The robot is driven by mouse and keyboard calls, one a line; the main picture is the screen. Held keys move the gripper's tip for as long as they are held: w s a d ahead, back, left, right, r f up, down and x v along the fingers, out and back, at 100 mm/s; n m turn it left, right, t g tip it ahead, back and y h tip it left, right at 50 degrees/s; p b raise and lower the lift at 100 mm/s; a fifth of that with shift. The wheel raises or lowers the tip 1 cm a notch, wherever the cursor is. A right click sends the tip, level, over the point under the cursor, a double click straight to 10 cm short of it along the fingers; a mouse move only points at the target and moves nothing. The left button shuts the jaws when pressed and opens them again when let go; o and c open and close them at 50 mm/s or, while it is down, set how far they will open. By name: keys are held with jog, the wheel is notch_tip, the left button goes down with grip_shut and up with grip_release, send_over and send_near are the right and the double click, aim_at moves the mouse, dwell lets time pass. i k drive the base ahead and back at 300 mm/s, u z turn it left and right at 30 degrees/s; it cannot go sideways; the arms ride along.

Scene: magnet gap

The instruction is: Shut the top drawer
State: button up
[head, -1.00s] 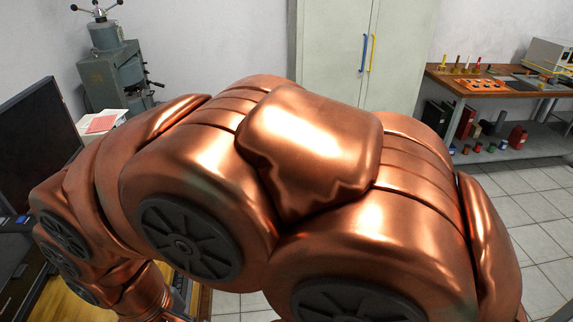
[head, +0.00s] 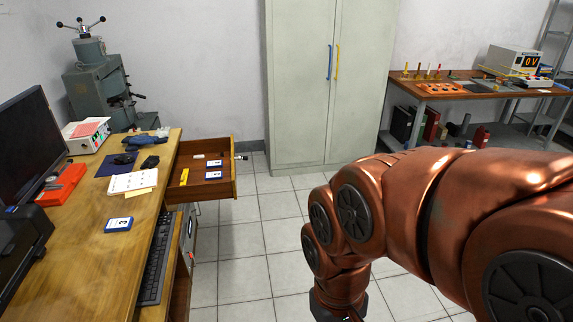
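The top drawer (head: 207,190) sticks out from the right side of the wooden desk (head: 100,249) at the left of the head view. It is open, with a knob (head: 241,157) on its front. Inside lie a yellow item (head: 184,177), two blue-and-white cards (head: 213,174) and a small white piece (head: 199,156). My copper arm reaches in from the right and bends down over the floor, to the right of the drawer and apart from it. My gripper (head: 340,312) is at the bottom edge, mostly cut off, so its fingers cannot be made out.
A tall cabinet (head: 300,90) stands behind. A workbench (head: 450,92) is at back right. Tiled floor (head: 245,255) between desk and arm is clear.

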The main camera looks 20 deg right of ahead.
aim_at(196, 189)
jog(key=z, duration=0.6)
jog(key=i, duration=0.75)
jog(key=z, duration=0.5)
jog(key=i, duration=1.05)
jog(key=u, duration=0.95)
jog(key=i, duration=0.7)
jog(key=u, duration=0.65)
jog(key=k, duration=0.4)
jog(key=u, duration=0.6)
jog(key=i, duration=0.95)
jog(key=z, duration=0.15)
